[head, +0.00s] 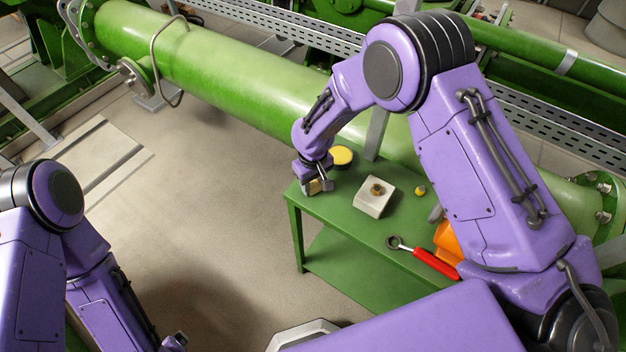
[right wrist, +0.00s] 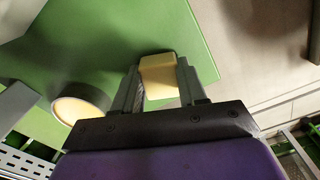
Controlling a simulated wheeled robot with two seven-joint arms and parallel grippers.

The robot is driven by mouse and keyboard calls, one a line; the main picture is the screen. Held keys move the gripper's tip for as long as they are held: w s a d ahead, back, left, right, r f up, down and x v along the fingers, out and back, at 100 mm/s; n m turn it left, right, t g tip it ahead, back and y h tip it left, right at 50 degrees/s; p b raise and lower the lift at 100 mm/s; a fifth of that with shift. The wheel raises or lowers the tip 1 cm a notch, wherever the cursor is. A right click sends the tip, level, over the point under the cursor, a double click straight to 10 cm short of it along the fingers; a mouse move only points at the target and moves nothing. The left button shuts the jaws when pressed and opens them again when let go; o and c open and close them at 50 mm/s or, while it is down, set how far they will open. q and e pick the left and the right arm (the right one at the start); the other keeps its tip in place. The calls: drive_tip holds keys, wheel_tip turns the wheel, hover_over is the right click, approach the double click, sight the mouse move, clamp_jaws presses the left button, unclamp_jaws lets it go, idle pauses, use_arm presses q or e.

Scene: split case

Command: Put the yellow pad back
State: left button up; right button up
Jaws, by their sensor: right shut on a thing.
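My right gripper (head: 318,187) is at the far left end of the green table (head: 350,222). It is shut on a pale yellow block, the yellow pad (head: 313,188). In the right wrist view the pad (right wrist: 158,78) sits between the two fingers (right wrist: 160,88), over the green tabletop. I cannot tell whether the pad touches the table. A round yellow-topped disc with a dark rim (head: 341,155) is just beyond the gripper; it also shows in the right wrist view (right wrist: 76,108). My left arm is at the lower left; its gripper is not clearly seen.
A whitish block with a brass-coloured fitting (head: 373,197) stands mid-table, with a small yellow piece (head: 420,191) to its right. A red-handled ring tool (head: 433,262) and an orange object (head: 447,240) lie nearer. A large green pipe (head: 220,70) runs behind the table.

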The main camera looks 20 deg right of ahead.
sight(313, 184)
drive_tip(key=shift+f, duration=0.1)
drive_tip(key=o, duration=0.9)
drive_tip(key=shift+o, duration=0.2)
wheel_tip(313, 184, up, 12)
drive_tip(key=b, duration=0.2)
